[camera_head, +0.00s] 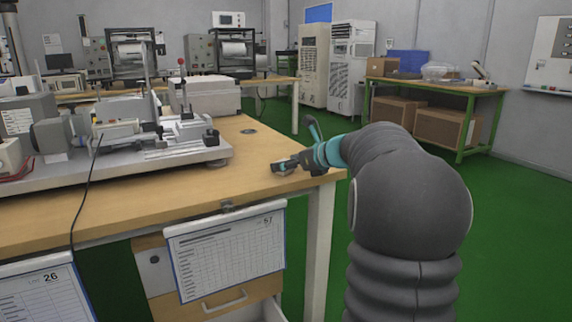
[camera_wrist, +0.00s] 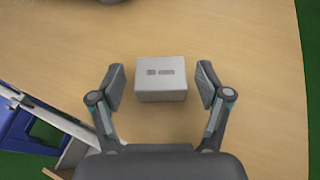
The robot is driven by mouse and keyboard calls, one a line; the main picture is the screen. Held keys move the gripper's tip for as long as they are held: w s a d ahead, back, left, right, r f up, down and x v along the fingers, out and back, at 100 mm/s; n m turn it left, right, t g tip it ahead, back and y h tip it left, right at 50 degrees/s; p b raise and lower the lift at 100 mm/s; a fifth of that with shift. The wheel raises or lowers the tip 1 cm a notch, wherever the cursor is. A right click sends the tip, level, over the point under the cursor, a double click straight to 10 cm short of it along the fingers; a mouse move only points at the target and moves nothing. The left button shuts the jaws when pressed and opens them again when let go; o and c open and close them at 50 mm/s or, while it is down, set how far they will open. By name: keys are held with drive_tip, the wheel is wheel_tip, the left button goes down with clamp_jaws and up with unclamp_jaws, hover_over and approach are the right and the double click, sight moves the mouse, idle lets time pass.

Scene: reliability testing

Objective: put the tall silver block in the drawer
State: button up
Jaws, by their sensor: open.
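The silver block (camera_wrist: 161,79) stands on the wooden table (camera_wrist: 255,60) in the wrist view, with a small dark marking on its face. My gripper (camera_wrist: 160,86) is open, with one finger on each side of the block and a visible gap at both sides. In the head view my gripper (camera_head: 282,166) is low over the table's right front corner, and the block there is mostly hidden by it. The drawer unit (camera_head: 152,258) is under the table; its lower drawer front (camera_head: 228,300) has a handle, and a light drawer edge shows beside it.
A large test machine (camera_head: 130,140) fills the table's left side. Hanging paper sheets (camera_head: 228,250) cover part of the drawer unit. A table leg (camera_head: 318,250) stands at the right corner. A green-legged bench (camera_head: 440,85) with boxes is at the back right. Green floor is clear between.

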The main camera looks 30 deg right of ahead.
drive_tip(key=v, duration=1.1)
drive_tip(key=shift+s+d+p, duration=0.15)
drive_tip(key=shift+s+p, duration=0.15)
drive_tip(key=shift+p, duration=0.05)
